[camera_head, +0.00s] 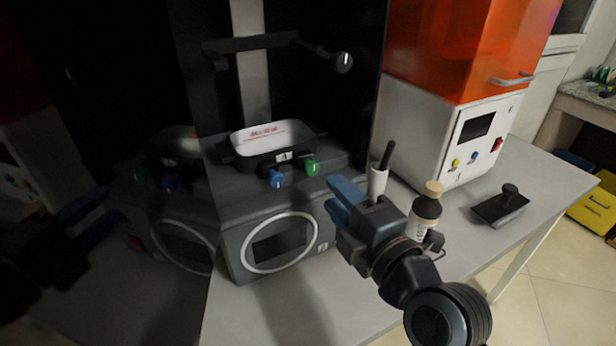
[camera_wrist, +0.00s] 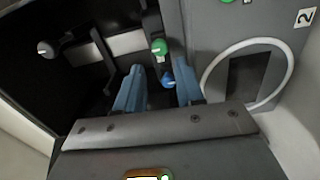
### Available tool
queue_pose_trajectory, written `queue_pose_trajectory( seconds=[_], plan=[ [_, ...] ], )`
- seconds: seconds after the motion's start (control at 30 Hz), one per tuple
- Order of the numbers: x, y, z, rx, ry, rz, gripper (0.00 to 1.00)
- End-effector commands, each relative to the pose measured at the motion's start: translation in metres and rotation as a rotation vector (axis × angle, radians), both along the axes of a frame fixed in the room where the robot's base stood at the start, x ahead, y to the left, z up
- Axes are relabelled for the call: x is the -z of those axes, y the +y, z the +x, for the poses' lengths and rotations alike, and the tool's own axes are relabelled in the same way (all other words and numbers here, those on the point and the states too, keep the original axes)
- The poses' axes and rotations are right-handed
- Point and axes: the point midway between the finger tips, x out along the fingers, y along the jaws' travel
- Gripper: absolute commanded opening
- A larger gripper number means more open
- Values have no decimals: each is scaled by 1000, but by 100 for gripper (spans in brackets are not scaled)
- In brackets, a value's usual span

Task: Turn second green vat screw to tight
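A green vat screw (camera_head: 312,167) is at the right front corner of the white vat (camera_head: 265,137) on the dark printer. A blue knob (camera_head: 277,178) is to its left. In the wrist view a green screw (camera_wrist: 159,46) and the blue knob (camera_wrist: 168,79) show near the gap between my fingers; another green screw (camera_wrist: 227,1) is cut off at the top edge. My gripper (camera_head: 332,205) is open and empty, right of the printer's front and lower than the screws in the head view. Its blue fingers (camera_wrist: 160,66) are spread apart, apparently touching nothing.
A white cup with a dark handle (camera_head: 377,180) and a brown bottle (camera_head: 427,203) stand beside my gripper. An orange-covered machine (camera_head: 445,50) is behind them. A black handled block (camera_head: 500,205) lies right on the table. A dark reflective panel (camera_head: 150,250) is left.

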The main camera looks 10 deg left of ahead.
Motion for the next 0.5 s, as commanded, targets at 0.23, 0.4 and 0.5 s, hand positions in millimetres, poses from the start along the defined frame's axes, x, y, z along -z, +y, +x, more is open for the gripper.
queue_pose_trajectory(
  seconds=[0.23,0.4,0.5],
  plan=[
    [-3,19,27,-1,1,-2,37],
    [-2,32,47,0,2,-1,37],
    [-1,37,56,1,2,0,37]
  ],
)
